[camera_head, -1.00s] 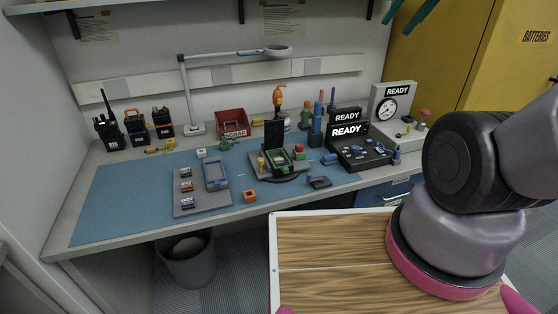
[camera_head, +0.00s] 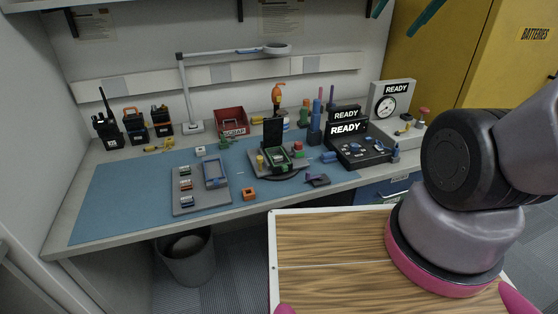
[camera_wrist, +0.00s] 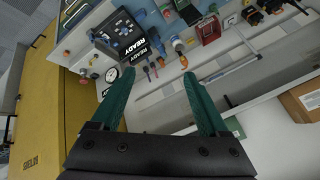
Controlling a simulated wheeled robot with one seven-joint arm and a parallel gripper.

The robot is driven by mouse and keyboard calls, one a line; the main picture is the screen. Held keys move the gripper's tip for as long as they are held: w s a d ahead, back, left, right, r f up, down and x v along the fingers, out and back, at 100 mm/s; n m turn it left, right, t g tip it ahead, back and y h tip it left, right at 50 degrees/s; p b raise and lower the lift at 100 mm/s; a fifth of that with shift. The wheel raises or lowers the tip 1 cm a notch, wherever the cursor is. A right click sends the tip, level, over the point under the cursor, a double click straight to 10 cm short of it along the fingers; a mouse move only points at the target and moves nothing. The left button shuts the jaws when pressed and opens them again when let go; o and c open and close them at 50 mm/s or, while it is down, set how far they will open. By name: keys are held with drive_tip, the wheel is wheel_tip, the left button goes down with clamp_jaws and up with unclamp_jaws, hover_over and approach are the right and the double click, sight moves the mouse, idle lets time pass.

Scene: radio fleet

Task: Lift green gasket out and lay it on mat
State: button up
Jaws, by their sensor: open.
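A green rim, which looks like the green gasket (camera_head: 284,164), shows in the opened radio body on the dark fixture (camera_head: 263,172) on the bench, below an upright black panel (camera_head: 273,133). It is too small to tell how it is seated. The blue mat (camera_head: 120,200) covers the middle and left of the bench top. My gripper (camera_wrist: 158,75) is open and empty in the wrist view, its two teal fingers spread. In the head view only the teal fingers show at the top edge, high above and right of the fixture.
A red scrap bin (camera_head: 230,121), a lamp (camera_head: 195,128) and several radios stand behind. A test unit (camera_head: 362,152) stands right of the fixture. Bare mat lies at the left.

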drive_tip(key=w+a+f+m+g, duration=0.4)
drive_tip(key=w+a+f+m, duration=0.2)
drive_tip(key=w+a+f, duration=0.5)
drive_tip(key=w+a+f+m+g, duration=0.1)
drive_tip(key=a+f, duration=0.1)
drive_tip(key=f, duration=0.6)
drive_tip(key=w+a+f+m+g+h, duration=0.1)
drive_tip(key=w+a+f+m, duration=0.1)
drive_tip(key=f, duration=0.6)
drive_tip(key=w+a+f+m+h, duration=0.1)
drive_tip(key=a+f, duration=0.3)
drive_tip(key=f, duration=0.5)
drive_tip(key=shift+w+m+g, duration=0.25)
drive_tip(key=shift+m+g, duration=0.05)
drive_tip(key=shift+g, duration=0.1)
drive_tip(key=f, duration=0.6)
drive_tip(key=shift+s+a+f, duration=0.15)
drive_tip(key=shift+s+f, duration=0.1)
drive_tip(key=shift+s, duration=0.1)
clamp_jaws()
